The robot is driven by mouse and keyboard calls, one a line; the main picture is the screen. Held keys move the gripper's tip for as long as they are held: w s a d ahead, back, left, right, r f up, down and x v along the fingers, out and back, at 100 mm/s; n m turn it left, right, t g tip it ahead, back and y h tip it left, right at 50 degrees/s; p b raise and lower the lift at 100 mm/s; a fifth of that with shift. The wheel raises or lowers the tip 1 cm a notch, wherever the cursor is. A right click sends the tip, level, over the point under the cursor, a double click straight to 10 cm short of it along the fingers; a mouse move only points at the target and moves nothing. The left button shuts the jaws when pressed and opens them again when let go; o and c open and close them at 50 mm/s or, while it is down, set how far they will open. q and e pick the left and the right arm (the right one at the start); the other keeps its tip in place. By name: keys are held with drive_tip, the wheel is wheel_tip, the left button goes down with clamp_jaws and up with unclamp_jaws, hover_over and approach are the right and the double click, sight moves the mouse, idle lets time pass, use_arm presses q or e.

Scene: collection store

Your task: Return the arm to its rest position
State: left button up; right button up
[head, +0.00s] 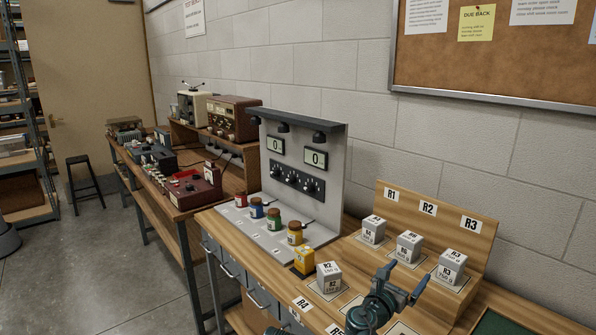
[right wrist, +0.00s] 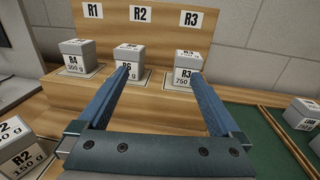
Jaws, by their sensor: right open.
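My right gripper (head: 405,280) is raised over the wooden bench, in front of the labelled weight blocks. Its two blue fingers are spread wide with nothing between them, as the right wrist view (right wrist: 160,72) also shows. Beyond it stand a grey-and-white R4 block (head: 373,230), an R6 block (head: 408,247) and an R3 block (head: 452,268), on the stand marked R1, R2, R3. An R2 block (head: 328,277) sits to the left of the gripper. My left gripper is not in view.
A grey panel (head: 300,160) with two displays and several coloured jars stands left of the blocks. A green mat (right wrist: 270,135) with wooden rods and more blocks lies to the right. A corkboard (head: 490,60) hangs on the wall. A stool (head: 83,180) stands on open floor.

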drive_tip(key=shift+w+a+f+n+t+y+b, duration=0.3)
drive_tip(key=shift+w+a+f+n+t+y, duration=0.2)
drive_tip(key=shift+w+n+t+y, duration=0.15)
drive_tip(key=shift+s, duration=0.1)
